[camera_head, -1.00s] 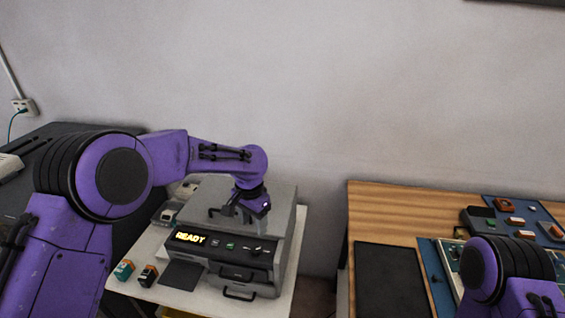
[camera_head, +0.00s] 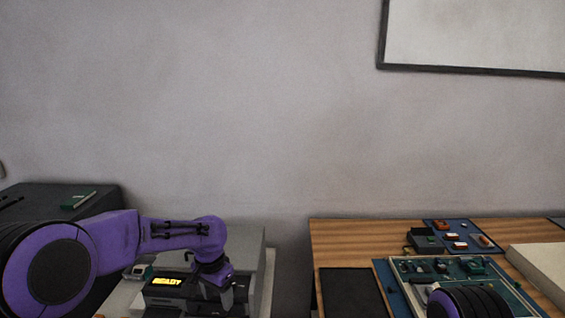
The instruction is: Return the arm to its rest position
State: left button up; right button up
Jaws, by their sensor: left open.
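My left arm is purple and comes in from the left, reaching over a grey machine (camera_head: 252,262) with a lit READY display. My left gripper (camera_head: 212,297) points down in front of the machine's front panel, with its dark fingers near the lower edge of the view. It is open, and I see nothing between the fingers. Whether it touches the machine cannot be told. Only a purple and black joint of my right arm shows at the bottom right. My right gripper is out of view.
A wooden table (camera_head: 375,235) at the right holds a black mat (camera_head: 352,290), a green circuit board (camera_head: 465,272) and a blue tray (camera_head: 441,226) with small parts. A dark cabinet (camera_head: 95,205) stands at the far left. A gap separates machine and table.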

pick_arm(q)
jog(key=w+d+f+n+t+h, duration=0.2)
jog(key=w+d+f+n+t, duration=0.1)
jog(key=w, duration=0.1)
notch_tip(320, 180, down, 7)
jog(key=s+a+n+t, duration=0.2)
jog(key=s+n+t, duration=0.1)
jog(key=s+a+f+n+y, duration=0.25)
jog(key=s+a+f, duration=0.25)
jog(key=s+f, duration=0.3)
jog(key=s+a+f+n+g+y, duration=0.1)
jog(key=s+a+f, duration=0.1)
jog(key=s, duration=0.8)
jog(key=s+a+f+n+g+y, duration=0.1)
jog(key=s+a+f, duration=0.2)
jog(key=s, duration=0.7)
jog(key=s+a+f+n+g+y+b, duration=0.1)
jog(key=s+a, duration=0.3)
jog(key=s, duration=0.6)
jog(key=shift+a+f+n, duration=0.4)
jog(key=shift+f+n, duration=0.05)
jog(key=shift+f, duration=0.25)
